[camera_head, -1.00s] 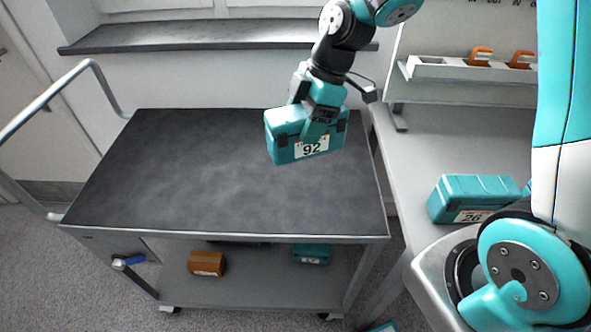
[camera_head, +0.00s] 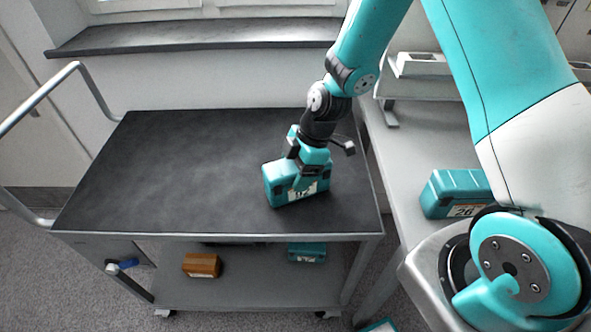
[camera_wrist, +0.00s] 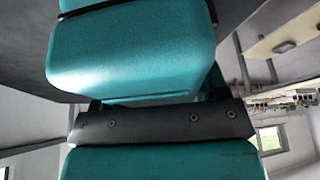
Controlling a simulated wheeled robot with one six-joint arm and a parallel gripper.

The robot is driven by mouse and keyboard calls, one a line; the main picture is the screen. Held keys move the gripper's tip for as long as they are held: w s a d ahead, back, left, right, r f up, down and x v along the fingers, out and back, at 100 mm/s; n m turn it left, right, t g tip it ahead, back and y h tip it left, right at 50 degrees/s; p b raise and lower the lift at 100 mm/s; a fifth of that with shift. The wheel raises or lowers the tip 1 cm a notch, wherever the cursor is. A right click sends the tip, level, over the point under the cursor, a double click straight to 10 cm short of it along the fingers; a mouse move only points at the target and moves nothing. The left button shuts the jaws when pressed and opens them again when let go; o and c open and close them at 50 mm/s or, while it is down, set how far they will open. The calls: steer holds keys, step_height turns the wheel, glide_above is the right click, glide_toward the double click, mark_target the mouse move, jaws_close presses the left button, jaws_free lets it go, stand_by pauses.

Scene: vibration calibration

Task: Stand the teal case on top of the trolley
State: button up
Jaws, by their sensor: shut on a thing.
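The teal case (camera_head: 283,194), with a white label reading 92, is at the front right part of the trolley's dark top (camera_head: 170,170). It looks upright and on or just above the top; I cannot tell if it touches. My gripper (camera_head: 302,180) is shut on the case from above and covers part of its label. In the wrist view the teal case (camera_wrist: 130,55) fills the upper middle, close to the gripper (camera_wrist: 155,122).
A second teal case (camera_head: 452,192), labelled 26, stands on the bench (camera_head: 415,150) at the right. An orange box (camera_head: 201,265) and another teal case (camera_head: 307,252) are on the trolley's lower shelf. The left and back of the trolley top are clear.

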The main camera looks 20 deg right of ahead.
steer(key=shift+f, duration=0.1)
steer(key=o, duration=1.2)
steer(key=v, duration=1.1)
steer(key=shift+d+r, duration=0.15)
steer(key=shift+r, duration=0.25)
steer(key=s+a+r+m, duration=0.4)
steer(key=s+r+m, duration=0.1)
steer(key=s, duration=0.5)
steer(key=s+a+r+m, duration=0.4)
steer(key=s+r+m, duration=0.2)
steer(key=s+r, duration=0.2)
steer(key=shift+s+a, duration=0.2)
steer(key=shift+s, duration=0.7)
